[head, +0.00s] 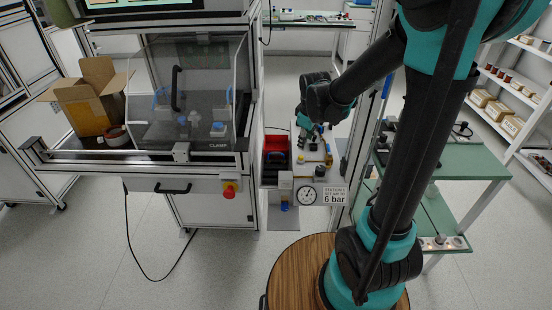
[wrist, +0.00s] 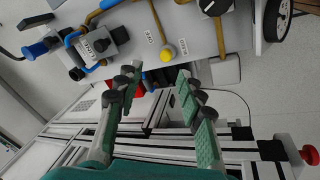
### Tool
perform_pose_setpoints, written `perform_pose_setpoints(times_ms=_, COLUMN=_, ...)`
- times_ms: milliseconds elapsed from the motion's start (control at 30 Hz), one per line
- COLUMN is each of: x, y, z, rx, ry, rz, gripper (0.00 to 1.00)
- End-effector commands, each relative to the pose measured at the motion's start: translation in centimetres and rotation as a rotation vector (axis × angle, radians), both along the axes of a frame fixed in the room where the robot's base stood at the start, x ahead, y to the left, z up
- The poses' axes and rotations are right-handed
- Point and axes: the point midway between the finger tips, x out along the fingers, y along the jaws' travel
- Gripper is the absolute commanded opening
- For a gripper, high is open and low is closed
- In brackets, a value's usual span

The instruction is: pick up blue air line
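In the wrist view, short blue tube pieces (wrist: 73,38) join brown tubing on the white pneumatic panel (wrist: 205,48). A blue-ended plug (wrist: 36,49) sits at the far left on a dark cable. I cannot tell which of these is the blue air line. My gripper (wrist: 158,82) is open, with nothing between its fingertips and the panel just beyond them. In the head view, my gripper (head: 308,137) is over the air panel, and my arm hides part of it.
A red bin (head: 276,148) stands left of the panel, and a pressure gauge (head: 306,196) is at its front. A yellow knob (wrist: 167,54) is close beyond the fingertips. The clamp station (head: 190,100) with its red emergency button (head: 229,190) is to the left.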

Motion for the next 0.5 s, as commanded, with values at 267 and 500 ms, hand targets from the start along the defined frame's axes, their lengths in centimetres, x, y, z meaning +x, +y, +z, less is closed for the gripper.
perform_pose_setpoints(times_ms=267, x=7.3, y=7.5, z=-1.5, rx=-0.126, ry=0.022, rz=0.412, gripper=0.38)
perform_pose_setpoints(times_ms=500, x=9.1, y=9.9, z=-2.6, rx=-0.167, ry=0.030, rz=0.546, gripper=0.38)
